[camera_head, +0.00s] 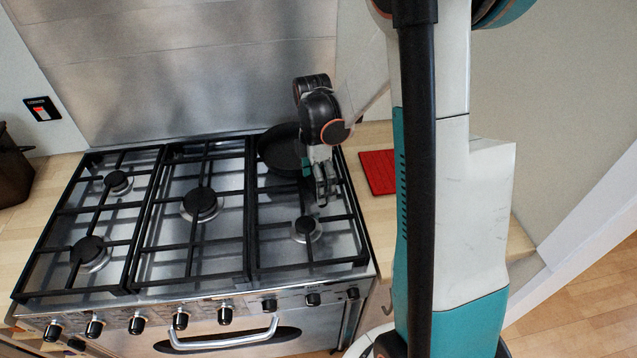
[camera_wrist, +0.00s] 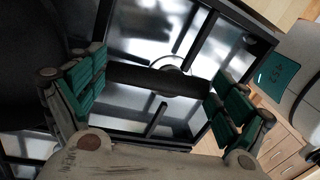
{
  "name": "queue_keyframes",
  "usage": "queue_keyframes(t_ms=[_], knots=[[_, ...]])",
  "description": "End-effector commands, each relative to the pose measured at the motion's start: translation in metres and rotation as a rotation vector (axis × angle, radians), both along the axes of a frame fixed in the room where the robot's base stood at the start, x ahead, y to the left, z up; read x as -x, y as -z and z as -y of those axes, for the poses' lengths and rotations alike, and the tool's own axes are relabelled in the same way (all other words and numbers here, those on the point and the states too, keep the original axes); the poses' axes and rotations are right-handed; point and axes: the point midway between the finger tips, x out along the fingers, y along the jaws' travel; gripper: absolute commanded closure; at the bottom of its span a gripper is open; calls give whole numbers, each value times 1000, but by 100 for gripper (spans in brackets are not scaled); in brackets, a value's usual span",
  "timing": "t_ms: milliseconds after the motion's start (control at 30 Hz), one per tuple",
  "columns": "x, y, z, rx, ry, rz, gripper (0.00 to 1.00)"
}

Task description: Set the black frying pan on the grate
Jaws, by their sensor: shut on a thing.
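The black frying pan (camera_head: 279,150) is over the back right part of the cooker's black grate (camera_head: 248,215). My gripper (camera_head: 325,190) is in front and to the right of the pan, over the right-hand grate section, and partly hides the pan's handle. In the wrist view, the dark handle (camera_wrist: 158,80) lies between the teal finger pads of my gripper (camera_wrist: 160,90), which is shut on it. The pan's dark body (camera_wrist: 28,60) fills the left edge there. I cannot tell whether the pan touches the grate bars.
A red mat (camera_head: 379,172) lies on the wooden counter right of the cooker. A dark container (camera_head: 12,170) stands at the far left. Control knobs and an oven handle (camera_head: 225,338) line the cooker's front. The left and middle grate sections are clear. A steel panel (camera_head: 185,65) rises behind.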

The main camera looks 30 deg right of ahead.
Motion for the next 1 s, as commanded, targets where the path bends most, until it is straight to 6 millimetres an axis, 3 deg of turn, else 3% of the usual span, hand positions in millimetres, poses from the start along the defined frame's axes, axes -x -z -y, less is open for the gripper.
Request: queue_keyframes(t_ms=[33, 67, 100, 567, 733, 1000], knots=[[1, 1, 0, -1, 0, -3, 63], [1, 1, 0, -1, 0, -3, 3], [1, 1, 0, -1, 0, -3, 0], [0, -3, 0, 0, 0, -2, 0], [-3, -26, 1, 0, 0, -2, 0], [-12, -79, 3, 0, 0, -2, 0]])
